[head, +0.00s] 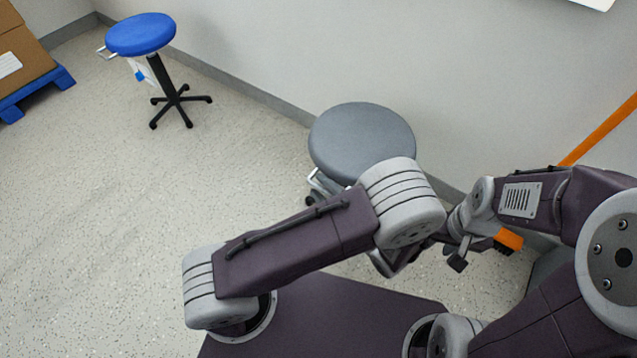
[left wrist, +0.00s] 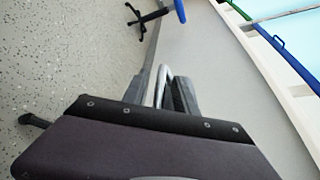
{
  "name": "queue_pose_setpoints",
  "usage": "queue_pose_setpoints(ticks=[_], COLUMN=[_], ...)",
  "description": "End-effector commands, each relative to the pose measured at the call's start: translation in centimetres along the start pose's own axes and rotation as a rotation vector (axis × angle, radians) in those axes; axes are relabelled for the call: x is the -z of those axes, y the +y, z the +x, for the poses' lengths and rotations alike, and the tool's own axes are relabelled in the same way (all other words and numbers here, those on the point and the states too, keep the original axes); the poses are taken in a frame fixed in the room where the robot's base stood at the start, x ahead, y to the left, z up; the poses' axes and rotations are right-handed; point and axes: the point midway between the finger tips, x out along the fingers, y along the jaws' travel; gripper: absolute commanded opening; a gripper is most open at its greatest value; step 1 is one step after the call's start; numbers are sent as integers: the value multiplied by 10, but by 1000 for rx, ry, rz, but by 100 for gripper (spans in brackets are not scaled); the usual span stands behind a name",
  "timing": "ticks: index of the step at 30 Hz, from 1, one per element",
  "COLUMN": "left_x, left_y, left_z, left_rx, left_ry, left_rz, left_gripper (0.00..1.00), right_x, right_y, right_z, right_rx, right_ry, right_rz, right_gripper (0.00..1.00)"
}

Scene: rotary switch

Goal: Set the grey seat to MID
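The grey seat (head: 362,140) is a round stool at the centre of the head view, by the wall. A pale metal loop lever (head: 314,183) sticks out below its left side. My left arm covers most of the stool's lower part, and my left gripper is largely hidden there. In the left wrist view a silver loop (left wrist: 161,88) stands between the fingers of my left gripper (left wrist: 165,92); whether they press on it is unclear. My right gripper (head: 462,250) hangs right of the stool, apart from it; its finger gap is unclear.
A blue stool (head: 141,34) with a similar lever stands at the back left. Boxes (head: 22,52) rest on a blue pallet (head: 36,92) at the far left. An orange pole (head: 604,127) leans at the right, behind my right arm. The left floor is clear.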

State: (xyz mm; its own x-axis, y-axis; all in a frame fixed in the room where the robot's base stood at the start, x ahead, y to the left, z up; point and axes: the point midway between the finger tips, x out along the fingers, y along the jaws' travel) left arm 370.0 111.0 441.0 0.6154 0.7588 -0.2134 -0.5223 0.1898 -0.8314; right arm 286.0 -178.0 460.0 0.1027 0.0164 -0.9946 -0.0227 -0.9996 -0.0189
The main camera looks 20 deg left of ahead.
Motion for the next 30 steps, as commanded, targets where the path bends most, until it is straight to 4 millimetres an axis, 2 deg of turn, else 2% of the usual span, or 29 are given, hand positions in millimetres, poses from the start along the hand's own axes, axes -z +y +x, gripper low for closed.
queue_pose_setpoints(ticks=[3,4,7,8,30], left_x=[0,0,0,0,0], left_y=[0,0,0,0,0], left_z=[0,0,0,0,0], left_rx=[0,0,0,0,-1], left_ry=[0,0,0,-1,-1], left_rz=[0,0,0,0,1], left_gripper=[34,32,4,0,0], right_x=[0,0,0,0,0], right_y=[0,0,0,0,0], right_z=[0,0,0,0,0], right_rx=[0,0,0,0,0], right_ry=[0,0,0,0,0], right_rz=[0,0,0,0,0], right_gripper=[35,35,35,35,35])
